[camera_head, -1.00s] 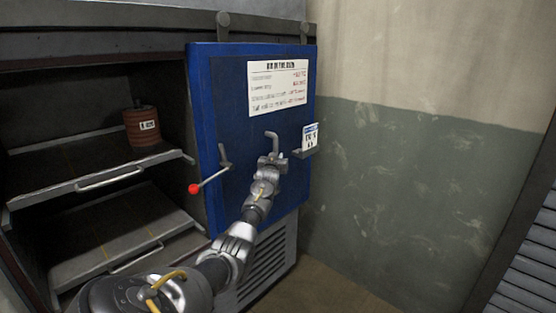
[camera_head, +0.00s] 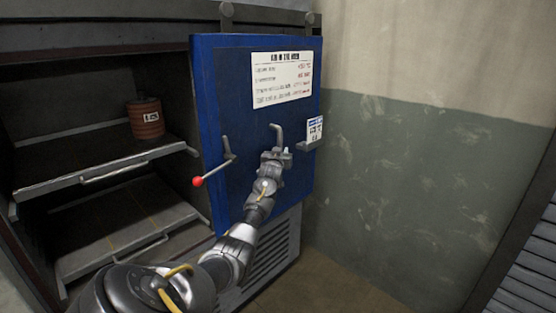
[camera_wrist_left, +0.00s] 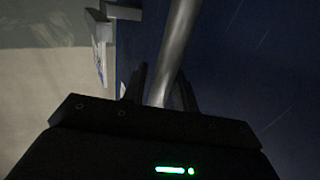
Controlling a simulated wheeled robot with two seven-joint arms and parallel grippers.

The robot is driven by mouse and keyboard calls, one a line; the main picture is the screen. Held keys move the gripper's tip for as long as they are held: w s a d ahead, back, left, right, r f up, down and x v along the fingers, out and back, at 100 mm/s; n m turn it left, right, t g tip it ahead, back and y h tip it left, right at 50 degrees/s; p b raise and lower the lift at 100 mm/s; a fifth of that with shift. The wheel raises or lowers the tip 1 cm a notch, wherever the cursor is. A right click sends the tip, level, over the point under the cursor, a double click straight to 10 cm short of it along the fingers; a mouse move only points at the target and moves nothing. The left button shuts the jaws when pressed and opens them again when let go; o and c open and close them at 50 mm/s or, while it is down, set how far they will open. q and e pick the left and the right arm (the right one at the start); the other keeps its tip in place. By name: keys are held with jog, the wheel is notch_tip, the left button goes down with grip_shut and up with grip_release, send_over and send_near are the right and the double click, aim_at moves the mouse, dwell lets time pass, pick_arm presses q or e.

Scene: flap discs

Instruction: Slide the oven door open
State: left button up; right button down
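The oven's blue door (camera_head: 235,110) hangs on rollers at the right of the oven front. The left part of the oven stands open, with its shelves in sight. A grey handle (camera_head: 276,132) stands out from the door. My left gripper (camera_head: 277,156) is at the lower part of the handle. In the left wrist view the handle bar (camera_wrist_left: 177,45) runs between the two dark fingers of my left gripper (camera_wrist_left: 160,90), which look closed around it. Exact finger contact is dark and hard to see. My right gripper is not in view.
A lever with a red knob (camera_head: 197,181) juts out left of the handle. A small labelled plate (camera_head: 314,130) is at the door's right edge. A rusty can (camera_head: 146,118) stands on the upper shelf (camera_head: 95,166). The wall (camera_head: 400,180) right of the oven is bare.

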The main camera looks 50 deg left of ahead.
pick_arm(q)
jog(key=v, duration=0.8)
jog(key=shift+s+d+b, duration=0.2)
jog(key=shift+s+b, duration=0.15)
jog(key=shift+b, duration=0.05)
